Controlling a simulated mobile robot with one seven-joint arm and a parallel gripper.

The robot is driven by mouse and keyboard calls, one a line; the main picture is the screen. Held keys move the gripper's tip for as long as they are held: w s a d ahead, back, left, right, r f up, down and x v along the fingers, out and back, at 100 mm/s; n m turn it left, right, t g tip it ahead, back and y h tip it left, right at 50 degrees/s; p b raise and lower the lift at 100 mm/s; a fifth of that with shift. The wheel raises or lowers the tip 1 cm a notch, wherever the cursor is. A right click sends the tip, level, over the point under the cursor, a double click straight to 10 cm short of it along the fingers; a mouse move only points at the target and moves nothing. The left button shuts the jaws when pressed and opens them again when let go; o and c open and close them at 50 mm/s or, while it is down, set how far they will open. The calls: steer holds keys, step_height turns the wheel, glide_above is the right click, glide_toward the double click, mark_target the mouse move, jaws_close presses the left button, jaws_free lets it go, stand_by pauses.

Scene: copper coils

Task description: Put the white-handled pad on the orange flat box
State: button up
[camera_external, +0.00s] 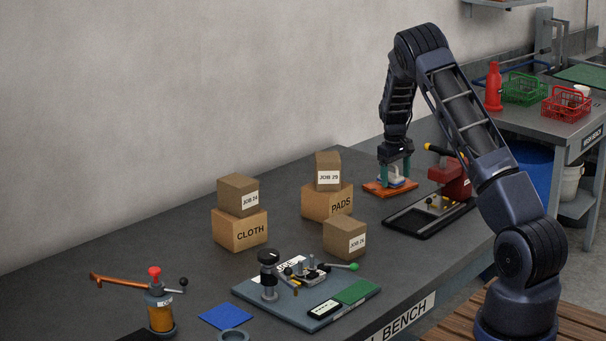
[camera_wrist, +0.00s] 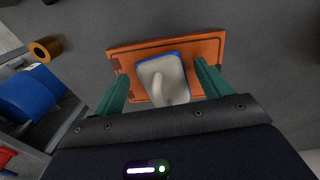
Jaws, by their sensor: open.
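The white-handled pad (camera_wrist: 163,77) has a pale top, a raised handle and a blue edge. It lies on the orange flat box (camera_wrist: 124,61), near its middle, in the wrist view. In the external view the orange flat box (camera_external: 376,190) sits on the dark bench, with the pad (camera_external: 398,183) on top of it. My gripper (camera_wrist: 163,90) is open, its green fingers on either side of the pad with gaps to it. In the external view my gripper (camera_external: 394,172) points down over the box. The fingers partly hide the pad there.
A red machine (camera_external: 455,180) and a black tray (camera_external: 428,218) stand close right of the orange box. Cardboard boxes, including one marked PADS (camera_external: 327,204), stand to the left. A grey fixture plate (camera_external: 330,308) lies nearer the front. Bare bench lies behind the orange box.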

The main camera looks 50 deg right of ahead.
mark_target(393, 178)
step_height(393, 178, up, 12)
steer(key=a, duration=0.1)
steer(key=s+a+r+t, duration=0.1)
steer(key=s+a+r, duration=0.55)
steer(key=a, duration=0.25)
steer(key=s+a+r+t+y, duration=0.1)
steer(key=s+a+r, duration=0.4)
steer(key=a+r, duration=0.4)
steer(key=s+a+r+t, duration=0.1)
steer(key=s+a+r, duration=0.5)
steer(key=a, duration=0.4)
steer(key=s+a+r+n, duration=0.1)
steer(key=s+a+r, duration=0.3)
steer(key=s+a, duration=1)
steer(key=s+a+f, duration=0.2)
steer(key=s, duration=0.5)
steer(key=s+a+f+t, duration=0.1)
steer(key=s+a+f, duration=0.1)
steer(key=s, duration=0.4)
steer(key=shift+s+a+f+n+t, duration=0.25)
steer(key=shift+s+n+t, duration=0.05)
steer(key=shift+s+n, duration=0.1)
